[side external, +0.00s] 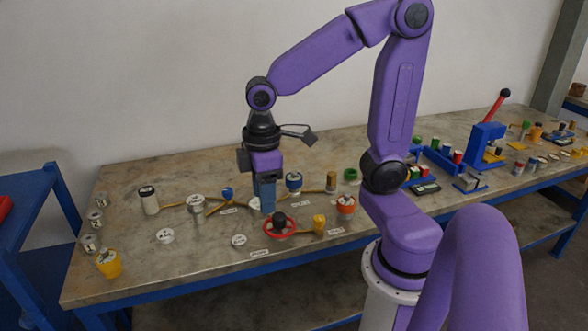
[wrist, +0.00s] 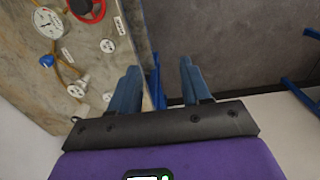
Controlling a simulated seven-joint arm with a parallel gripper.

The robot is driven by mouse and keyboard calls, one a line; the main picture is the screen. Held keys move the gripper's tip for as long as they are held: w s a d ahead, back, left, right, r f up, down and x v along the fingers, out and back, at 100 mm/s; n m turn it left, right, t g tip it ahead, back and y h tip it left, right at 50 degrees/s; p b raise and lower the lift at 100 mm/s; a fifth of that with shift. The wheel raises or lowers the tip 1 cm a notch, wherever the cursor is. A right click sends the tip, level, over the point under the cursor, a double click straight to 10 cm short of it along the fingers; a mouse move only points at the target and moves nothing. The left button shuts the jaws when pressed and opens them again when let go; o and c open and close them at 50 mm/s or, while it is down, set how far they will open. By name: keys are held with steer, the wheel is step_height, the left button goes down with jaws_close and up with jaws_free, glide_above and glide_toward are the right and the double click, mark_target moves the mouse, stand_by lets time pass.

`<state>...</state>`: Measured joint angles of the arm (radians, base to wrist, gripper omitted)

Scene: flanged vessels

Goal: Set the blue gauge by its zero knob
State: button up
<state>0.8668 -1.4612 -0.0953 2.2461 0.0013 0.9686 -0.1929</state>
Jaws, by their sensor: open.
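My gripper (side external: 266,208) points down over the bench with nothing visible between its fingers. In the wrist view its two blue fingers (wrist: 158,72) are spread apart, with the bench edge and floor between them. A blue-bodied item with a white top (side external: 293,182) stands behind and right of the gripper in the side view; I cannot tell if it is the blue gauge. A white dial with a needle (wrist: 48,22) shows at the wrist view's upper left; in the side view the gripper partly hides a pale face. A blue knob (wrist: 47,61) sits near that dial. No zero knob is clearly distinguishable.
A red handwheel (side external: 280,226) stands right of the gripper, with a yellow part (side external: 319,222) and an orange fitting (side external: 345,205) beyond. Several small gauges and vessels line the bench's left end. A blue press (side external: 484,150) stands far right. Bare bench (side external: 200,255) lies in front.

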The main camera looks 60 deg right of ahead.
steer(key=w+d+m, duration=0.2)
steer(key=w+d, duration=0.4)
steer(key=w, duration=0.2)
steer(key=m, duration=0.7)
glide_above(294, 171)
steer(key=f, duration=0.2)
step_height(294, 171, down, 16)
steer(key=shift+f, duration=0.2)
steer(key=shift+d, duration=0.1)
jaws_close()
